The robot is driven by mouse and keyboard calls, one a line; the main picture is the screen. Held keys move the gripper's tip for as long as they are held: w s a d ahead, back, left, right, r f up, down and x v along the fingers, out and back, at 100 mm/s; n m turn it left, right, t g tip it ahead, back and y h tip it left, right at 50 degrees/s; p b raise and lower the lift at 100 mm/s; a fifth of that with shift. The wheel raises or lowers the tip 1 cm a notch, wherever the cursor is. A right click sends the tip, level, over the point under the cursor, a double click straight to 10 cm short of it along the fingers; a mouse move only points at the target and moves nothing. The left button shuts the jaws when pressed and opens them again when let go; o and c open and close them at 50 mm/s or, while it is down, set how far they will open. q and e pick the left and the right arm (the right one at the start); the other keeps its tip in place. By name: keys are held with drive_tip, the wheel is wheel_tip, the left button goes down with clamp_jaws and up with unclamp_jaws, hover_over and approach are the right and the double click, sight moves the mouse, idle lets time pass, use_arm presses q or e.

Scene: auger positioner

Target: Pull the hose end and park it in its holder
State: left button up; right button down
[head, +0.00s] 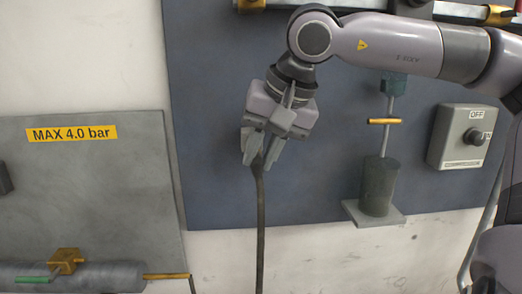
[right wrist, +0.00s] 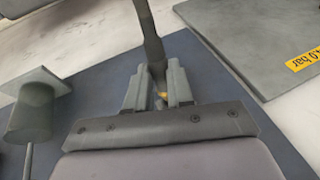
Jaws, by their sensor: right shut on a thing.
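My right gripper (head: 257,150) is in front of the blue-grey wall panel, with its fingers pointing down. It is shut on the end of the dark hose (head: 260,225), which hangs almost straight down from it and leaves the picture at the bottom. In the right wrist view the hose (right wrist: 147,30) runs out from between the two fingers (right wrist: 158,90). A small yellow bit shows between them; the rest of the hose end is hidden. I cannot tell for certain which fixture is the holder. My left gripper is not in view.
Right of the gripper, a dark green cylinder (head: 377,190) stands on a grey plate (head: 360,215), below a rod with a yellow crossbar (head: 384,121). Further right is a switch box (head: 462,137). A pipe with valves (head: 100,276) lies low on the left, below a "MAX 4.0 bar" label (head: 72,133).

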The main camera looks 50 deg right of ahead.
sight(259, 152)
use_arm(q)
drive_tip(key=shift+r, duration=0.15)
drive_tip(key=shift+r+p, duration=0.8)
drive_tip(key=shift+p, duration=0.15)
use_arm(e)
drive_tip(key=shift+w+d, duration=0.9)
drive_tip(key=shift+w, duration=0.25)
drive_tip(key=shift+w+d, duration=0.1)
drive_tip(key=c, duration=0.9)
unclamp_jaws()
drive_tip(key=shift+v, duration=0.85)
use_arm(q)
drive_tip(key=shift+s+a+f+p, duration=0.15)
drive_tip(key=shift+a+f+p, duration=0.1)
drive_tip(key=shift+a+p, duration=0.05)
use_arm(e)
drive_tip(key=v, duration=0.5)
drive_tip(key=shift+r, duration=0.2)
